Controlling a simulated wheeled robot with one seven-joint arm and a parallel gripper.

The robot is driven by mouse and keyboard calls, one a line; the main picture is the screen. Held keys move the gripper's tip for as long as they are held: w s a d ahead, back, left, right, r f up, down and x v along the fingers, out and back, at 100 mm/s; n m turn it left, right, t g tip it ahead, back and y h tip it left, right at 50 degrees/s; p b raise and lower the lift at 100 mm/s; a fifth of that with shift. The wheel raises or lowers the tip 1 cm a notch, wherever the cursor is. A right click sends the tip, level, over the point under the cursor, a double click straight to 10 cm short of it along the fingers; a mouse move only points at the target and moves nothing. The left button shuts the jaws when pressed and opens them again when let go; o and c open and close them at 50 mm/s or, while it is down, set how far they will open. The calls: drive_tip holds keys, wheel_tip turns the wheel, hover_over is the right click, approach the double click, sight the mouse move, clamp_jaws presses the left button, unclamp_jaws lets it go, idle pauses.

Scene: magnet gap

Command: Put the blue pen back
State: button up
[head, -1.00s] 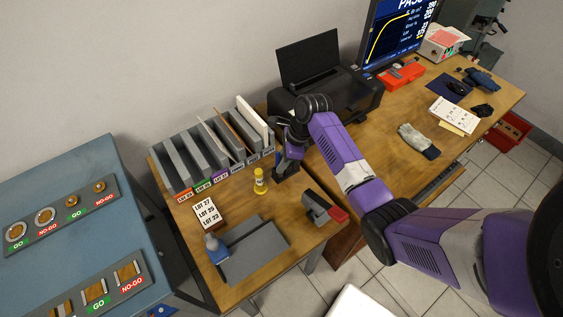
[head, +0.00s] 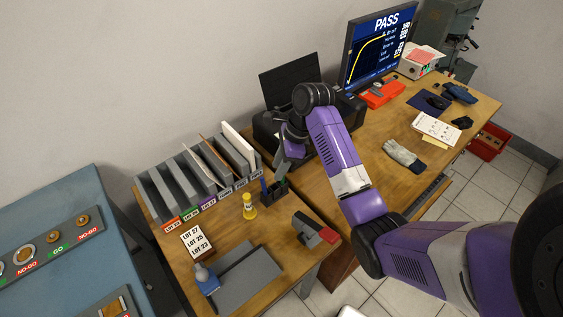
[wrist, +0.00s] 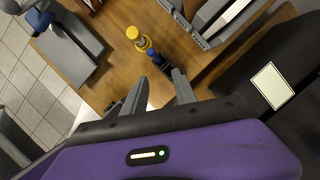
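The blue pen (head: 264,186) stands upright at the left side of a small dark pen cup (head: 279,193) near the right end of the left wooden table. In the wrist view a blue thing (wrist: 155,56), which seems to be the pen, shows just beyond my fingertips, beside the yellow bottle. My gripper (head: 283,163) hangs just above the cup. In the wrist view its two fingers (wrist: 158,88) are apart, with nothing clearly held between them. The cup's inside is mostly hidden.
A yellow bottle (head: 249,207) stands left of the cup. A grey slotted rack (head: 179,185) is behind it, and a black printer (head: 266,126) behind to the right. A LOT card (head: 197,241), a grey plate (head: 249,278) and a grey-and-red block (head: 315,230) lie in front.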

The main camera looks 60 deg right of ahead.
drive_tip(key=shift+v, duration=1.25)
